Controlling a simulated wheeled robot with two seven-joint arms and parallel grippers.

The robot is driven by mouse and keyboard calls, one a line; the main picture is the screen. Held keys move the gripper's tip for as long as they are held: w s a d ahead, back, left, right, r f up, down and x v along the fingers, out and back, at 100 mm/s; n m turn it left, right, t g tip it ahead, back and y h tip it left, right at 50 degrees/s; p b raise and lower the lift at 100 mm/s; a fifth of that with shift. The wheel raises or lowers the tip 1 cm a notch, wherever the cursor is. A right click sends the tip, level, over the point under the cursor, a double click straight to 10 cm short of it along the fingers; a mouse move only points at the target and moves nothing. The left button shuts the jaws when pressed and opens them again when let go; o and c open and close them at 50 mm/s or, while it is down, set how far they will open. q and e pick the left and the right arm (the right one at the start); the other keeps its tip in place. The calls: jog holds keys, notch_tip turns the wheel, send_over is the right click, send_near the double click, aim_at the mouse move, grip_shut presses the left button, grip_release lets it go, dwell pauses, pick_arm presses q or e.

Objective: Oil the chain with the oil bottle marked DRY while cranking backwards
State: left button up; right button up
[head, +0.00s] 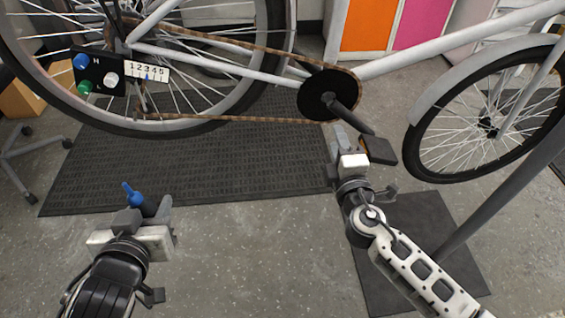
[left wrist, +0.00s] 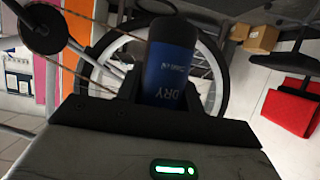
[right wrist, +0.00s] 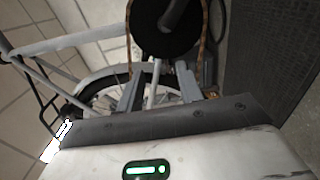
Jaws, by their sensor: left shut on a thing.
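My left gripper (head: 140,212) is shut on a blue oil bottle (head: 137,197), low at the left, well below the chain. In the left wrist view the bottle (left wrist: 168,70) shows the letters DRY. The rusty brown chain (head: 240,120) runs from the rear wheel to the dark chainring (head: 318,93). The crank arm (head: 352,116) points down and right to the black pedal (head: 378,150). My right gripper (head: 345,146) is beside the pedal and crank end. In the right wrist view its fingers (right wrist: 158,88) are apart, with nothing visibly held between them.
A black panel (head: 98,72) with blue, white and green knobs and a 1-to-5 scale sits by the rear hub. The rear wheel (head: 215,122) stands above a dark mat (head: 130,170). A grey post (head: 510,180) is at the right. Floor between my arms is clear.

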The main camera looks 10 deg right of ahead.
jog(key=d+f+b, duration=0.8)
jog(key=d+b, duration=0.1)
jog(key=d+f+b, duration=0.4)
jog(key=d+b, duration=0.1)
jog(key=shift+d+f, duration=0.25)
jog(key=shift+f, duration=0.1)
jog(key=shift+d+f+b, duration=0.2)
jog(key=shift+d+b, duration=0.25)
jog(key=shift+b, duration=0.1)
jog(key=shift+r, duration=0.1)
